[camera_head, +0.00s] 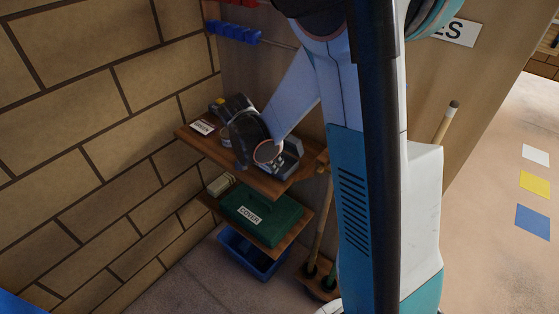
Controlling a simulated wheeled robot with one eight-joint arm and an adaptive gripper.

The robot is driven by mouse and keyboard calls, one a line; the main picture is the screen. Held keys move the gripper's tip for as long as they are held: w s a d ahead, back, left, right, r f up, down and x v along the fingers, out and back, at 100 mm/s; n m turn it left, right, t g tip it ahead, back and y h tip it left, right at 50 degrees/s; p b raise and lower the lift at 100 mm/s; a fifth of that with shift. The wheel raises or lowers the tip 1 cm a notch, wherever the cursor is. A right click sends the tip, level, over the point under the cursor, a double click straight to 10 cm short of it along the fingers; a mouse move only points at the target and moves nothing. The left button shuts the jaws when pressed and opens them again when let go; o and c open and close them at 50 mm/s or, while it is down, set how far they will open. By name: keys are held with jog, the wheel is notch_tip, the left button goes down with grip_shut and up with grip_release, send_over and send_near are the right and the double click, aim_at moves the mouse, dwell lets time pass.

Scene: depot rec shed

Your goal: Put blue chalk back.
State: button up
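I cannot make out the blue chalk in this view. The upper wooden shelf (187,134) is mounted in the corner by the brick wall. A small white label card (202,128) lies at its left end; its print is too small to read surely. My arm reaches down over this shelf from above. My gripper and wrist hide much of the shelf top.
A small yellow item (217,103) is at the shelf's back left. The lower shelf holds a green case (268,212) marked COVER and a pale block (221,185). A blue bin (240,252) stands beneath. Cue sticks (321,220) stand at the right. Blue beads (233,32) hang above.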

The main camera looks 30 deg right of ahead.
jog(key=d, duration=0.1)
jog(key=w+d, duration=0.1)
jog(key=d, duration=0.2)
jog(key=shift+w+d+b, duration=0.3)
jog(key=shift+w+d, duration=0.05)
jog(key=shift+d+f+b, duration=0.15)
jog(key=shift+f+b, duration=0.6)
jog(key=shift+f, duration=1)
jog(key=shift+f, duration=0.25)
jog(key=o, duration=0.7)
jog(key=shift+r, duration=0.1)
jog(key=shift+o, duration=0.2)
jog(key=shift+r, duration=0.1)
